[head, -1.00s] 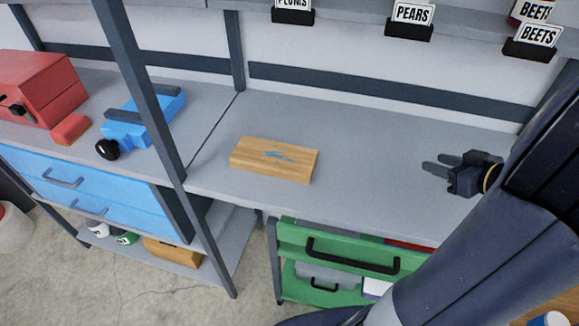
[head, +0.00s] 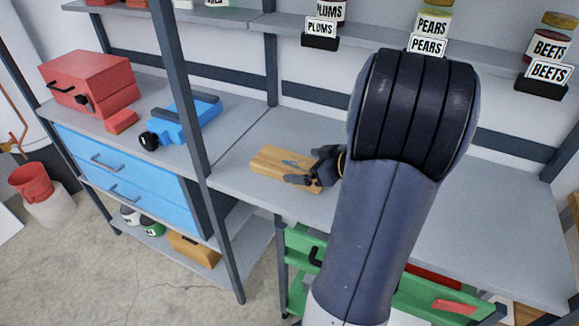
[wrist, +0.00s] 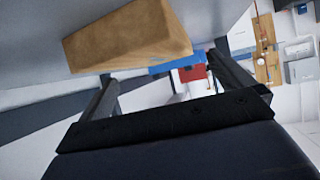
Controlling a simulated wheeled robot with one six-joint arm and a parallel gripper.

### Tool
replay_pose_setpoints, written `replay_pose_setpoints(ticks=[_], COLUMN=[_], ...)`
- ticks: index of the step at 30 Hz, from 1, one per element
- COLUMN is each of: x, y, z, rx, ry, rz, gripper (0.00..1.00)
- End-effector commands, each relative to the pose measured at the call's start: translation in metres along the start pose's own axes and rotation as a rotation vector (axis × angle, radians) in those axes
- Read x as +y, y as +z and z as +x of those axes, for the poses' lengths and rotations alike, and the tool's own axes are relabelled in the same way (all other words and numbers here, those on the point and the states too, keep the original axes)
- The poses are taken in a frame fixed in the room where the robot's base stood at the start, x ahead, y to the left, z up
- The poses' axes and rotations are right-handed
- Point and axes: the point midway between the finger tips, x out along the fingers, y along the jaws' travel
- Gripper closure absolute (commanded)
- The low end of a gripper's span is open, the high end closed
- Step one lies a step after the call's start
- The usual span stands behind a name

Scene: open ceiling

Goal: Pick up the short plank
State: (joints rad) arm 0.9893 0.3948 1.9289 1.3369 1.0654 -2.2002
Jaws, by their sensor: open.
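In the wrist view the plank (wrist: 128,36) shows ahead of and above the two spread fingers (wrist: 165,85) in the picture. I cannot tell whether a finger touches it.
A dark post (head: 178,85) stands left of the plank. Beyond it are a blue vise-like tool (head: 182,122) and a red toolbox (head: 88,82). A shelf with labelled jars (head: 433,25) runs above. An open green drawer (head: 420,300) is below. The bench's right side is clear.

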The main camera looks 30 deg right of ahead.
Motion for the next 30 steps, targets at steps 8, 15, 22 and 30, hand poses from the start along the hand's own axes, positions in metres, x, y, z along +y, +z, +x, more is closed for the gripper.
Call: replay_pose_setpoints(ticks=[8,15,22,30], x=[0.002,0.003,0.003,0.003], y=[-0.002,-0.001,-0.001,-0.001], z=[0.036,0.048,0.048,0.047], rx=[-0.001,-0.001,-0.001,0.000], ry=[-0.004,-0.001,0.000,-0.001], rz=[0.001,0.000,0.000,0.000], gripper=[0.00,0.00,0.07,0.29])
